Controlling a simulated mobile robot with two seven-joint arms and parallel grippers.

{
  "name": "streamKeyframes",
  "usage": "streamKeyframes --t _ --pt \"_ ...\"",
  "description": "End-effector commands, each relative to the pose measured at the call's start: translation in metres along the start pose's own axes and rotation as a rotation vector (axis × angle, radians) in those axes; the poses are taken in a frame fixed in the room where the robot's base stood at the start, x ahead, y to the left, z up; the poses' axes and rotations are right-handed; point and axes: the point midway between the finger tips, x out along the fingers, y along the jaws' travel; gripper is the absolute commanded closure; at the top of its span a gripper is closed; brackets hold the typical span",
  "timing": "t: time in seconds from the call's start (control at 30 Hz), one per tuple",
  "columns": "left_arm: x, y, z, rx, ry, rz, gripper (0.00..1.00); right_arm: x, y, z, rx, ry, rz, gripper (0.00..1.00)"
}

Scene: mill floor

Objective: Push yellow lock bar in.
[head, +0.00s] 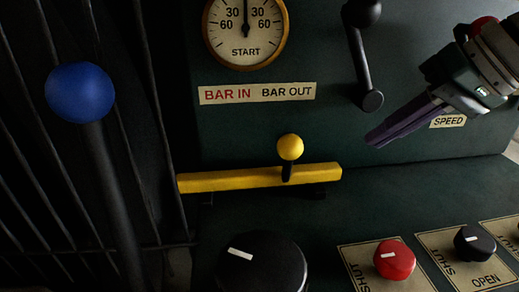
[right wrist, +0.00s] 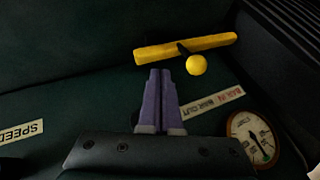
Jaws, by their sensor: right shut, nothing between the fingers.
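The yellow lock bar (head: 230,180) lies level across the lower part of the dark green panel in the head view, its left end at the dark slats. A yellow ball knob (head: 290,147) stands on a short black stem near its right end. The bar (right wrist: 190,47) and knob (right wrist: 196,65) also show in the right wrist view, beyond the fingertips. My right gripper (head: 378,138) is shut and empty, to the right of the knob and apart from it. Its purple fingers (right wrist: 160,75) are together in the wrist view. My left gripper is not in view.
A label reading BAR IN, BAR OUT (head: 257,93) is above the bar, below a START dial (head: 246,28). A black lever (head: 365,60) hangs near my right gripper. A blue-knobbed lever (head: 80,93) stands left. A black knob (head: 262,262) and red knob (head: 394,260) are in front.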

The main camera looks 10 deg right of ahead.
Motion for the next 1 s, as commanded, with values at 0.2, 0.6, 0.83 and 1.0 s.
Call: streamKeyframes --t 0.2,0.6,0.83,1.0 --pt "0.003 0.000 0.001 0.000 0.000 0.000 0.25 0.001 0.001 -0.002 0.006 0.004 -0.004 1.00" --pt "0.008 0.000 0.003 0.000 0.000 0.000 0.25 0.017 0.002 0.000 0.008 0.001 -0.004 1.00" --pt "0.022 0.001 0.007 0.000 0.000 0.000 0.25 0.065 0.002 0.001 0.007 0.000 -0.006 1.00" --pt "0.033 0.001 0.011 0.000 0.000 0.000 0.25 0.100 0.002 0.000 0.007 0.002 -0.005 1.00"
